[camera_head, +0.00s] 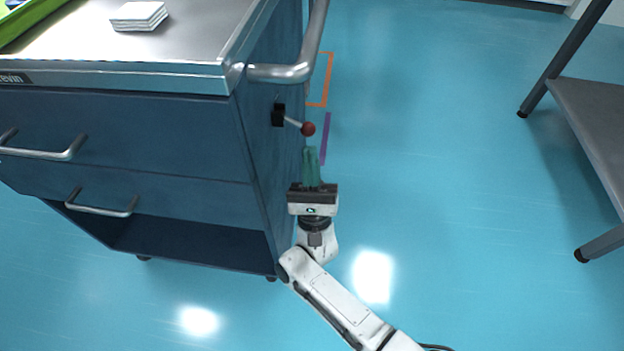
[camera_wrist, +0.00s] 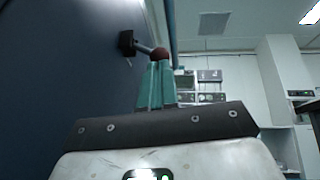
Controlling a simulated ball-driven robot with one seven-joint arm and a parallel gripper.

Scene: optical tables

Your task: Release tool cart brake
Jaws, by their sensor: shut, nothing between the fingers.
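The tool cart (camera_head: 170,140) is dark blue with a metal top and drawers, at the left in the head view. Its brake lever (camera_head: 292,121) juts from a black mount on the cart's right side and ends in a dark red ball knob (camera_head: 308,128). The knob also shows in the wrist view (camera_wrist: 160,54), just beyond the fingertips. My gripper (camera_head: 311,150) has green fingers that are shut and empty. In the head view the fingertips lie just below the knob. I cannot tell whether they touch it.
A metal push handle (camera_head: 290,73) curves from the cart's top right corner above the lever. A grey table (camera_head: 595,125) with dark legs stands at the right. The blue floor (camera_head: 430,180) between cart and table is clear.

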